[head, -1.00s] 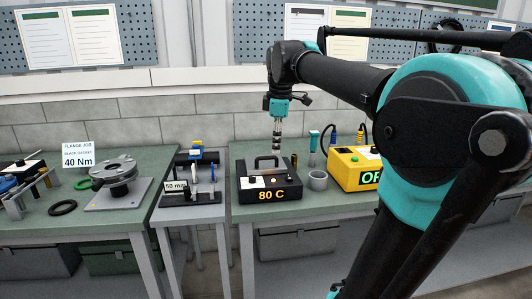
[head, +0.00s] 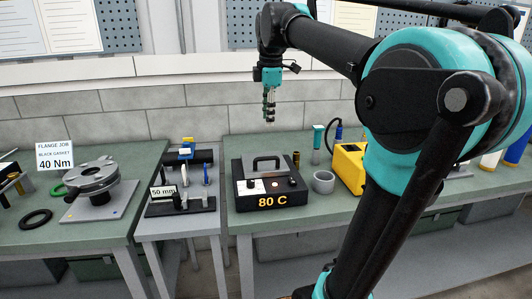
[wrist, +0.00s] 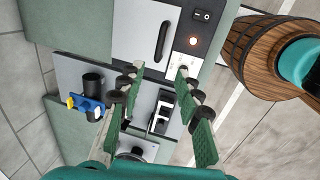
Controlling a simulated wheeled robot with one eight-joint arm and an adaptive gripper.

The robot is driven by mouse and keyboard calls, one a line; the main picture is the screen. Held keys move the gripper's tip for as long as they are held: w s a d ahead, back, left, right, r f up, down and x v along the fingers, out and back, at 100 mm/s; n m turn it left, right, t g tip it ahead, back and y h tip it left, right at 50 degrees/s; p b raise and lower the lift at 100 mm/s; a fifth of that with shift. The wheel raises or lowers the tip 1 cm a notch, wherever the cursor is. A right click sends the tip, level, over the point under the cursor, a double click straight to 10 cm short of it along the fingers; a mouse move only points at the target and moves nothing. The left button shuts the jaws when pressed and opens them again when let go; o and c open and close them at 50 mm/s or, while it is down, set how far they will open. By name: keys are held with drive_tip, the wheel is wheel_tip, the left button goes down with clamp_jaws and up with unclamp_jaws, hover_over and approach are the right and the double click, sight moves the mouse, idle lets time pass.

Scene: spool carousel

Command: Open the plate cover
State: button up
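The heater box (head: 268,201) marked 80 C stands on the green bench. Its grey plate cover (head: 247,172), with an upright handle (head: 267,161), lies shut on top. In the wrist view the grey cover (wrist: 134,33) and its dark handle (wrist: 162,41) show at the upper middle. My gripper (head: 269,117) points down above and behind the box in the head view, clear of the handle. In the wrist view my gripper (wrist: 160,70) has its two fingers well apart, with nothing held between them. The fingers hide part of the scene below the cover.
A grey ring cup (head: 323,182) and a yellow box (head: 349,166) stand right of the heater. A stand with a 50 mm label (head: 163,191) is to the left, and a flange (head: 92,178) farther left. The bench front before the heater is clear.

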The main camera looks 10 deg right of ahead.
sight(267, 158)
drive_tip(key=w+f, duration=0.1)
drive_tip(key=f, duration=0.4)
drive_tip(key=w+f, duration=0.1)
drive_tip(key=f, duration=0.3)
drive_tip(key=w+f, duration=0.1)
drive_tip(key=f, duration=0.4)
drive_tip(key=shift+f, duration=0.35)
drive_tip(key=shift+c, duration=0.5)
clamp_jaws()
